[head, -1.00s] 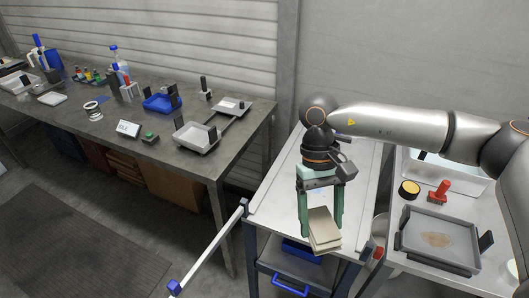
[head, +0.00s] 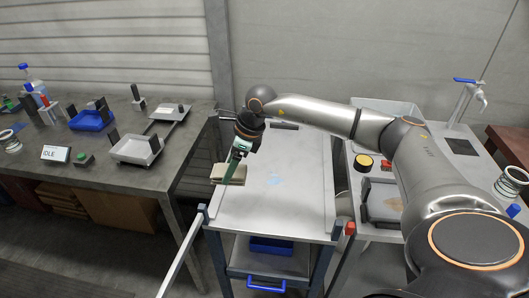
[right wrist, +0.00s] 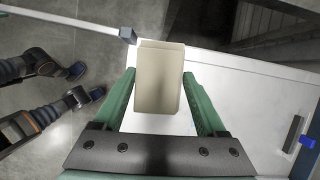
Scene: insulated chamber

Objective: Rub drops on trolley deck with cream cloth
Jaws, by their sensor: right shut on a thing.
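The cream cloth (head: 228,174) is a folded beige pad. My right gripper (head: 238,160) is shut on it, and in the right wrist view the cloth (right wrist: 159,80) sits between the two green fingers (right wrist: 160,105). The gripper and cloth are at the left edge of the trolley deck (head: 300,195); I cannot tell whether the cloth touches it. Pale blue drops (head: 274,179) lie on the white deck, to the right of the cloth and apart from it. My left gripper is not in the head view.
A grey bench (head: 90,176) with trays and an IDLE sign (head: 56,153) stands left of the trolley. A second table on the right holds a yellow-topped round item (head: 366,161) and a grey tray (head: 381,196). The trolley's white handle bar (head: 182,257) juts out front left.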

